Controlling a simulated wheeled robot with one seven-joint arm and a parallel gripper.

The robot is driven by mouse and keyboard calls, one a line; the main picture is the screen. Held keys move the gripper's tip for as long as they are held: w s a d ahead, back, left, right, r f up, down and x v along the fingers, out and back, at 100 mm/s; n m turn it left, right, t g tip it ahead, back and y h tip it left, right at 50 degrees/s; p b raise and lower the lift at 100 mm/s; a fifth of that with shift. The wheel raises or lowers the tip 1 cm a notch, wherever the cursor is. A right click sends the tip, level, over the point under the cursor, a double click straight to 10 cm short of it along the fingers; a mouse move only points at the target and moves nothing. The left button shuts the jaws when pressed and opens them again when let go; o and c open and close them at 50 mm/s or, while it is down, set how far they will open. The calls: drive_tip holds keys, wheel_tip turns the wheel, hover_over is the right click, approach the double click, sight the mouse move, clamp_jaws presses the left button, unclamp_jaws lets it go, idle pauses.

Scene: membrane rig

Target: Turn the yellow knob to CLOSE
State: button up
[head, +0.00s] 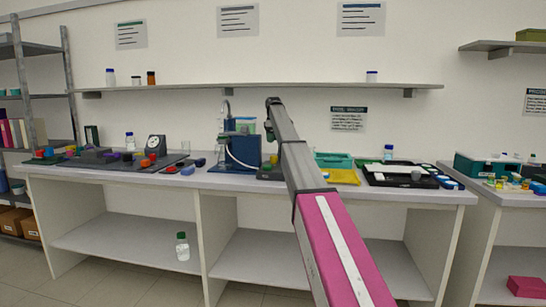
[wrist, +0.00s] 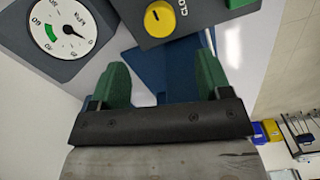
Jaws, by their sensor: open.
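The yellow knob (wrist: 159,18) is round with a small dark mark on its face. It sits on a dark grey box (wrist: 187,27) near the top of the wrist view. White lettering beginning "CLO" is beside the knob on its right, partly cut off by the frame edge. My gripper (wrist: 162,68) has two green fingers spread wide apart with nothing between them. The knob is beyond the fingertips, apart from them. In the head view my arm covers part of the area beside the blue rig (head: 237,150), and the fingers cannot be made out.
A dial gauge (wrist: 62,32) with a white face and green band is left of the knob. A blue surface lies below the fingers. On the bench, a teal tray (head: 333,160) and a yellow item (head: 343,177) are right of my arm. A dark mat with several items lies left.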

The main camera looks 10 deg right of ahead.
sight(273, 156)
wheel_tip(273, 156, down, 10)
drive_tip(key=shift+r, duration=0.1)
idle(0.4)
drive_tip(key=c, duration=0.9)
